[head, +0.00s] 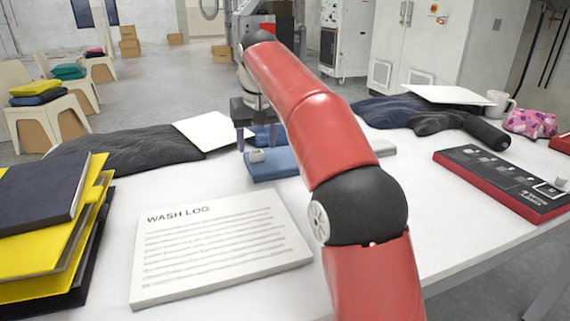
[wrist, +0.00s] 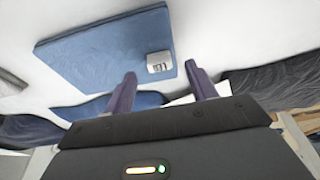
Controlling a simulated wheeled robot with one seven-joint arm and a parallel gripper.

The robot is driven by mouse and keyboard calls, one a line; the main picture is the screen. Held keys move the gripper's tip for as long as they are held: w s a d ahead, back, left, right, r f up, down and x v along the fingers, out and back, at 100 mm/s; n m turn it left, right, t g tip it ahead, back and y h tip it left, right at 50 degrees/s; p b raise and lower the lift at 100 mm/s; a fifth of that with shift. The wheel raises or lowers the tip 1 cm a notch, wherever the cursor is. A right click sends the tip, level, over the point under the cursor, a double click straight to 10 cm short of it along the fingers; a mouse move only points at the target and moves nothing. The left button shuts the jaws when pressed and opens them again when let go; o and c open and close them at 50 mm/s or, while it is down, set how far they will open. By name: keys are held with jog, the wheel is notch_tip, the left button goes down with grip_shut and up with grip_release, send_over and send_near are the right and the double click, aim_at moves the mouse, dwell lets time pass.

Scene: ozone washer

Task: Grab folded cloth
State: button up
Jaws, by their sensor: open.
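A folded blue cloth (head: 277,167) lies flat on the white table, partly hidden by my arm in the head view. It fills the upper left of the wrist view (wrist: 95,58). A small grey-white block or tag (head: 257,156) sits on it near one edge and also shows in the wrist view (wrist: 159,62). My gripper (head: 256,142) is open and empty above the cloth's edge. In the wrist view its two purple-grey fingers (wrist: 161,74) stand apart, with the tagged edge of the cloth between and beyond them. Whether they touch it cannot be told.
Another blue cloth (head: 262,132) lies just behind. Dark garments (head: 125,148) lie left and right (head: 415,112). A wash log board (head: 215,242) lies in front, a stack of folders (head: 40,215) at left, a red-edged panel (head: 500,180) and mug (head: 497,103) at right.

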jog(key=x, duration=0.2)
jog(key=shift+f, duration=0.35)
jog(key=shift+c, duration=0.5)
jog(key=c, duration=1)
jog(key=shift+c, duration=0.4)
jog(key=shift+r, duration=0.2)
